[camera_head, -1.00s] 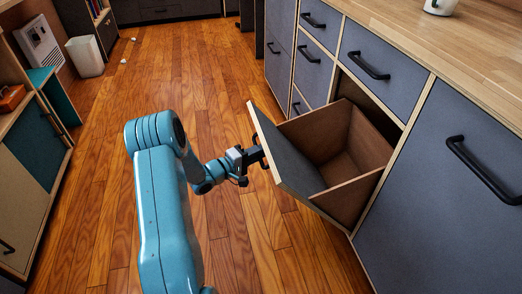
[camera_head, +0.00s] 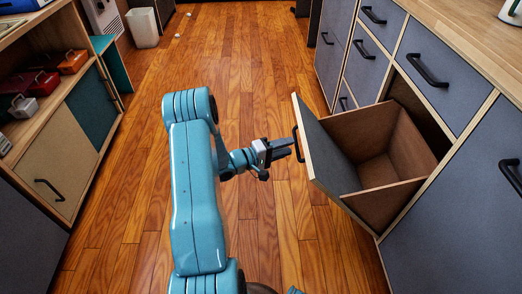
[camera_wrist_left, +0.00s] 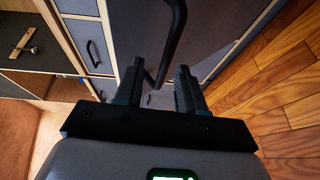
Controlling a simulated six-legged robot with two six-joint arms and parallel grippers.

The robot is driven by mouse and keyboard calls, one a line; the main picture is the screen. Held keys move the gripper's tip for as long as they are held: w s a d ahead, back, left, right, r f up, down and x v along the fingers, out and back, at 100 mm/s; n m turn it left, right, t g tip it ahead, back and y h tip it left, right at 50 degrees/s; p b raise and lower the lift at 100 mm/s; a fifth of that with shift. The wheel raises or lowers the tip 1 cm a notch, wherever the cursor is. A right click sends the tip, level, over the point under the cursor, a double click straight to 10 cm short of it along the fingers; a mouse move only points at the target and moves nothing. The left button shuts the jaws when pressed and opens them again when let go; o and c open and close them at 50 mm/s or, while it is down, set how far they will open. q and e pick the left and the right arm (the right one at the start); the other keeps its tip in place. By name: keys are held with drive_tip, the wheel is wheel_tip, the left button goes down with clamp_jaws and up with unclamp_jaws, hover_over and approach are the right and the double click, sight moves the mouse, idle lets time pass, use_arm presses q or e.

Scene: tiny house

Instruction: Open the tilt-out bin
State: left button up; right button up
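The tilt-out bin (camera_head: 323,146) is tilted out from the grey cabinet, its front leaning toward the floor side and its empty brown inside (camera_head: 385,150) showing. Its black handle (camera_head: 298,144) is on the outer face of the front. My left gripper (camera_head: 293,147) is at the handle, with its fingers pointing at it. In the left wrist view, the left gripper's two fingers (camera_wrist_left: 159,84) are apart, and the handle's dark bar (camera_wrist_left: 172,45) shows just beyond and between the fingertips. I cannot tell whether they touch. My right gripper is not in view.
Grey drawers (camera_head: 438,68) and a wooden counter (camera_head: 470,33) are around the bin. A lower cabinet door (camera_head: 460,200) is at the right. A shelf with red toolboxes (camera_head: 38,82) stands at the left. A white waste bin (camera_head: 142,28) stands far back. The wooden floor between is largely clear.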

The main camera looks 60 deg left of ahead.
use_arm(q)
drive_tip(key=s+p, duration=0.2)
drive_tip(key=s, duration=0.8)
drive_tip(key=shift+s+r+p, duration=0.25)
drive_tip(key=shift+s+p, duration=0.05)
drive_tip(key=shift+s, duration=0.1)
